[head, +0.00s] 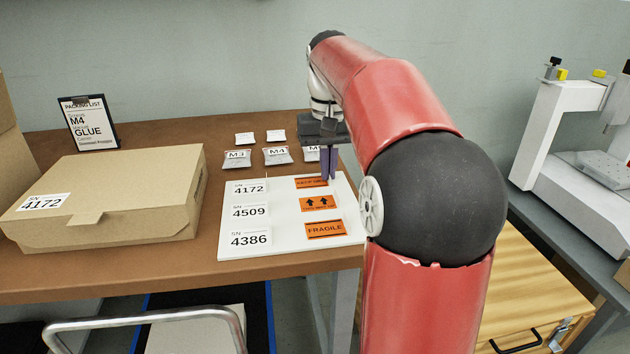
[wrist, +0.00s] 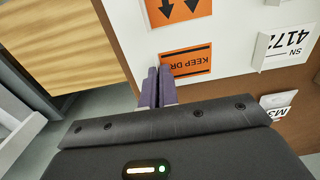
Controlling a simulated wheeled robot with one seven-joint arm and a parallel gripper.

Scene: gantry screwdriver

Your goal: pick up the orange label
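Three orange labels lie in a column on a white board (head: 275,186): a KEEP DRY label (head: 310,183), an arrow label (head: 318,203) and a FRAGILE label (head: 325,230). My gripper (head: 328,178) points down at the right end of the KEEP DRY label. In the wrist view, its two purple fingers (wrist: 159,72) are close together with a thin gap, right at the edge of the KEEP DRY label (wrist: 187,63). The label looks level with the board. I cannot tell whether its edge is between the fingertips. The arrow label (wrist: 178,8) is partly cut off there.
White number labels (head: 249,211) stand left of the orange ones. Several small bags (head: 277,155) lie behind the board. A closed cardboard box (head: 110,190) and a packing list stand (head: 88,122) are at left. The table edge is close to the board's right side.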

